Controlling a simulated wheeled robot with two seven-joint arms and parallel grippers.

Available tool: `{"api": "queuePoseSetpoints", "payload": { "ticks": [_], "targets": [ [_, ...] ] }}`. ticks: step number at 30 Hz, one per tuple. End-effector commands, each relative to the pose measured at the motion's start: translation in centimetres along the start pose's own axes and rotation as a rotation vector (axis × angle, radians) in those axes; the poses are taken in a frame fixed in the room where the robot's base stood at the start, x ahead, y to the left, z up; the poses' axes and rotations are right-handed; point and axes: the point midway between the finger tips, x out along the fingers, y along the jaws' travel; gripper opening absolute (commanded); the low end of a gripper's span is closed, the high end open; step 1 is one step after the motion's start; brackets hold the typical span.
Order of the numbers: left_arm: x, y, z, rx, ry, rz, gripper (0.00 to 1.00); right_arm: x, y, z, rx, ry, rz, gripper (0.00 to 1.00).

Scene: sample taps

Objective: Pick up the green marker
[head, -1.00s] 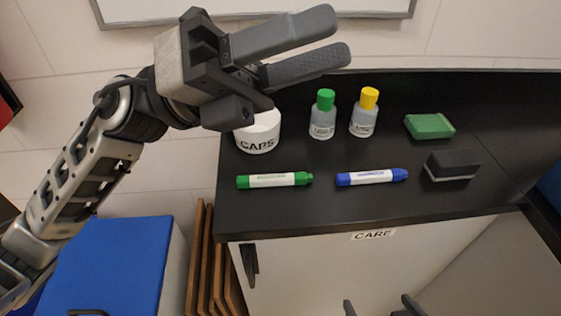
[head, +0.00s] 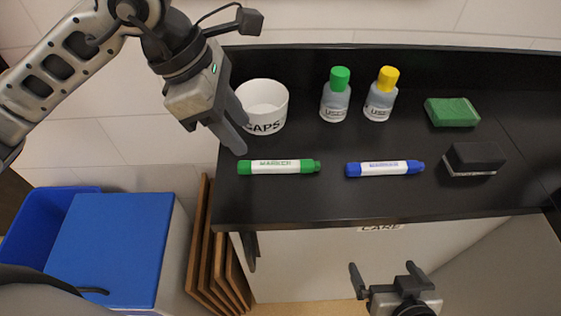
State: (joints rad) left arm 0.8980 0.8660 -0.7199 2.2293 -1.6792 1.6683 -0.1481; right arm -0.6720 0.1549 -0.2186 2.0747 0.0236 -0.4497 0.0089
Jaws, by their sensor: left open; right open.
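The green marker (head: 279,167) lies flat on the black counter (head: 330,205) near its front left, with a white label and its cap end to the right. My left gripper (head: 240,138) points down just above and behind the marker's left end, beside the white cup. It is open and holds nothing; whether its fingertips touch the marker I cannot tell. My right gripper (head: 385,270) is low in front of the counter, below the front edge, open and empty.
A white CAPS cup (head: 265,105) stands close to my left gripper. A blue marker (head: 384,168) lies to the right. Behind are a green-capped bottle (head: 336,97) and a yellow-capped bottle (head: 381,95). A green sponge (head: 452,112) and a black eraser (head: 474,158) lie farther right.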

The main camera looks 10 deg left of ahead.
Motion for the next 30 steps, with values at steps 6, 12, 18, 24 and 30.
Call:
{"api": "queuePoseSetpoints", "payload": {
  "ticks": [6, 12, 18, 24, 30],
  "targets": [
    [2.6, 0.0, 0.1, 0.001, -0.002, -0.001, 0.42, -0.1, 0.0, 0.1, -0.003, -0.005, 0.0, 1.0],
    [4.2, -0.2, 0.0, -0.001, -0.001, -0.005, 0.42, -0.3, 0.0, -0.3, -0.006, -0.005, 0.002, 1.0],
    [7.2, -0.2, 0.0, -0.001, -0.002, -0.004, 0.42, -0.3, 0.1, -0.8, -0.007, 0.0, 0.005, 1.0],
    [8.1, -0.2, -0.1, 0.0, -0.002, 0.0, 0.42, -0.1, 0.1, -0.6, -0.003, -0.001, 0.007, 1.0],
    [8.1, -0.2, -0.1, 0.001, -0.002, 0.0, 0.22, 0.0, 0.1, -0.6, 0.0, 0.0, 0.008, 1.0]
  ]
}}
